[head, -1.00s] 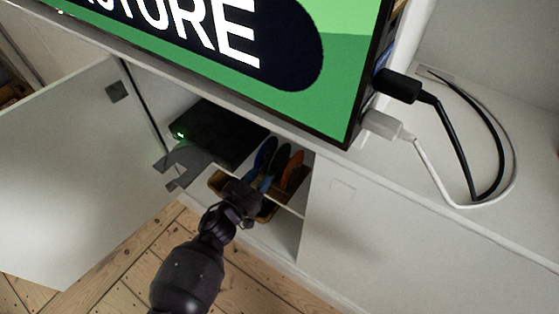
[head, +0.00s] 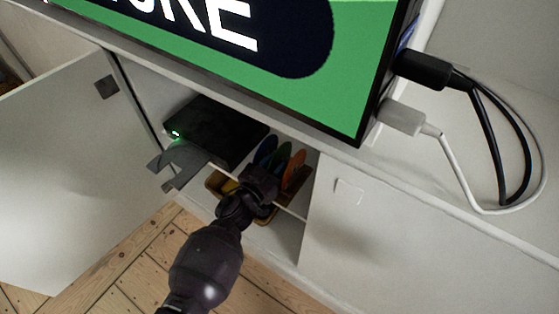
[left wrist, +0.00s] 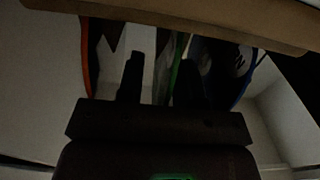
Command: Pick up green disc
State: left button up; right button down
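The green disc (head: 281,157) stands on edge in a wooden rack (head: 213,182) inside the open cabinet, between a blue disc (head: 265,150) and an orange disc (head: 294,168). My left gripper (head: 262,180) is in front of the rack and hides its middle; its fingertips are hidden in the head view. In the left wrist view, my two dark fingers (left wrist: 160,75) are apart. The green disc's edge (left wrist: 178,60) shows between them, closer to the right finger. The orange disc (left wrist: 87,60) is left of the fingers and the blue disc (left wrist: 246,78) right. I cannot tell contact.
A black box (head: 215,130) with a green light lies on the shelf left of the rack. The cabinet door (head: 70,180) stands open at the left. A closed white panel (head: 380,240) is at the right. A screen (head: 350,90) stands above, with cables (head: 470,130) beside it.

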pick_arm(q)
grip_shut()
